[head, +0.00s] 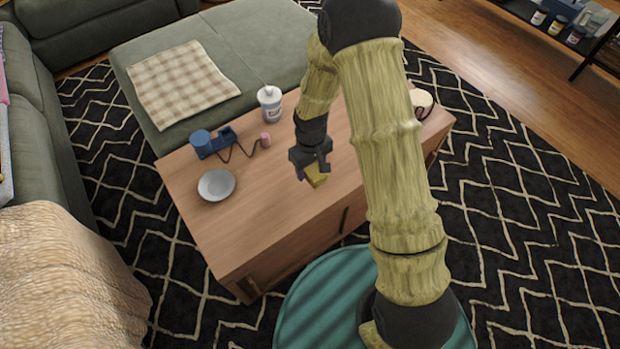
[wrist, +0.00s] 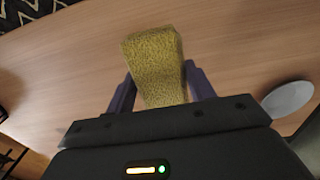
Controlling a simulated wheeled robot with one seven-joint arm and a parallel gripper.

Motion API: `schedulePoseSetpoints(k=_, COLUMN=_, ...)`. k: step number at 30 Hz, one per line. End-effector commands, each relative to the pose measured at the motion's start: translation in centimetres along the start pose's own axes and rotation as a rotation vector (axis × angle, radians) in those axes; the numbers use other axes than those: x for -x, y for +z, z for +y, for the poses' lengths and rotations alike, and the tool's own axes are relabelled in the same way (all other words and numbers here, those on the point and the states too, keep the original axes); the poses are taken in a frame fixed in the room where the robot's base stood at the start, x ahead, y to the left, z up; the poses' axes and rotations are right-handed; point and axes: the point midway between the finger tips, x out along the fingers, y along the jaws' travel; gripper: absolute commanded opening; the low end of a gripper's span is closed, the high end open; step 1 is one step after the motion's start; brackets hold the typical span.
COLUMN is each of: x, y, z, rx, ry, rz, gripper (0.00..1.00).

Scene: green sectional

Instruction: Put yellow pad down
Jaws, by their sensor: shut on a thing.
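The yellow pad (wrist: 155,62) is a speckled, sponge-like block held between the two fingers of my gripper (wrist: 160,88) in the wrist view. In the head view my gripper (head: 310,166) points down over the wooden table (head: 255,225), and the pad (head: 316,179) shows just below its fingers. The gripper is shut on the pad. Whether the pad touches the tabletop or hangs a little above it, I cannot tell.
A white bowl (head: 216,185), a blue device with a cord (head: 212,143), a small pink item (head: 265,140) and a white bottle (head: 270,103) stand on the table. A round pale object (head: 422,99) is at its right end. The tabletop around the gripper is clear.

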Motion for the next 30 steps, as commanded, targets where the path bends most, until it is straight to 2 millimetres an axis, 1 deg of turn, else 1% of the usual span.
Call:
schedulePoseSetpoints(k=1, x=-0.8, y=0.0, z=0.0, rx=0.0, ry=0.0, rz=0.0, gripper=0.25)
schedulePoseSetpoints(k=2, x=-0.9, y=0.0, z=0.0, rx=0.0, ry=0.001, rz=0.0, gripper=0.25)
schedulePoseSetpoints(k=10, x=-0.9, y=0.0, z=0.1, rx=0.0, ry=0.001, rz=0.001, gripper=0.25)
schedulePoseSetpoints(k=12, x=-1.1, y=0.0, z=0.0, rx=0.0, ry=0.001, rz=0.0, gripper=0.25)
schedulePoseSetpoints(k=14, x=-1.8, y=0.0, z=0.0, rx=0.0, ry=0.0, rz=-0.001, gripper=0.25)
schedulePoseSetpoints(k=18, x=-3.9, y=0.0, z=0.0, rx=0.0, ry=0.0, rz=-0.002, gripper=0.25)
schedulePoseSetpoints(k=21, x=-4.7, y=0.0, z=0.0, rx=0.001, ry=0.001, rz=0.0, gripper=0.25)
schedulePoseSetpoints(k=30, x=-4.7, y=0.0, z=0.0, rx=0.0, ry=0.001, rz=0.001, gripper=0.25)
